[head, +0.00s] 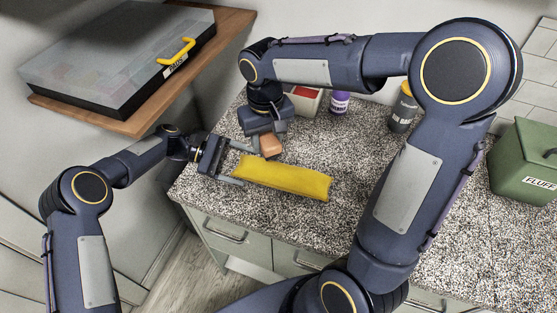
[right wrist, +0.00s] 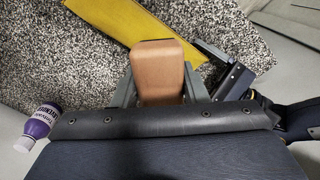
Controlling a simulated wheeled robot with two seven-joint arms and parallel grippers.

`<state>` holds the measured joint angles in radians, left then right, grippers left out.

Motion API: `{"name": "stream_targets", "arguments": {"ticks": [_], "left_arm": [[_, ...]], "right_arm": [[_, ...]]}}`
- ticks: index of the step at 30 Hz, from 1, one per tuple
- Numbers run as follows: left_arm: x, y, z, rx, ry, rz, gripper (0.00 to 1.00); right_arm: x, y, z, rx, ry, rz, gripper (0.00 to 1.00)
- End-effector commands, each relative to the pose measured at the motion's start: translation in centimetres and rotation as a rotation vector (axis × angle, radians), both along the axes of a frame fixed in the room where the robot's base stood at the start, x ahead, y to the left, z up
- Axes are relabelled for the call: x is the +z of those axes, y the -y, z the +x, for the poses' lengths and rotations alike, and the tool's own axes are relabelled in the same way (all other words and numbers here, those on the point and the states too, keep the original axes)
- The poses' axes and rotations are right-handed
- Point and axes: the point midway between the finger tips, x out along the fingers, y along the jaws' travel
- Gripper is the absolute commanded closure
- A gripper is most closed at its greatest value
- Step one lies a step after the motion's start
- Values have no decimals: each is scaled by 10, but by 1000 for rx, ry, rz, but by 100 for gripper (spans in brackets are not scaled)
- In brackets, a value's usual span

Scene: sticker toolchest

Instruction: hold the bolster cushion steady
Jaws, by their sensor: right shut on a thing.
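The yellow bolster cushion (head: 283,177) lies on the speckled countertop; part of it also shows at the top of the right wrist view (right wrist: 110,22). My left gripper (head: 243,167) is at the cushion's left end, its two fingers apart, one on each side of that end. Whether they touch the cushion is unclear. My right gripper (head: 267,139) is shut on a tan block (right wrist: 158,72), just behind the cushion's left part. The block overlaps the cushion's edge in the right wrist view; I cannot tell whether they touch.
Behind stand a purple bottle (head: 340,101), a grey yellow-topped container (head: 402,110) and a light box with red inside (head: 306,101). A green box (head: 524,165) is at the right. A toolchest (head: 115,60) with a yellow handle rests on a wooden shelf (head: 150,110) at upper left.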

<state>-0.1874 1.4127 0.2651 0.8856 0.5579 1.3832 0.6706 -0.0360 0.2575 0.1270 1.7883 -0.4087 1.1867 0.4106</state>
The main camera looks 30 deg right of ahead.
Motion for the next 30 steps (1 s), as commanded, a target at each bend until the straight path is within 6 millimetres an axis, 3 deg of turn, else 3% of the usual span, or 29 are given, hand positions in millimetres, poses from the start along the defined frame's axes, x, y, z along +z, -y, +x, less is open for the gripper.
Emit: {"name": "stream_targets", "arguments": {"ticks": [13, 24, 30], "left_arm": [[3, -9, 7, 2, 0, 1, 15], [31, -65, 50, 4, 3, -2, 15], [40, -85, 64, 2, 2, -2, 15]], "right_arm": [[0, 0, 0, 0, 0, 0, 82], [0, 0, 0, 0, 0, 0, 82], [0, 0, 0, 0, 0, 0, 82]]}}
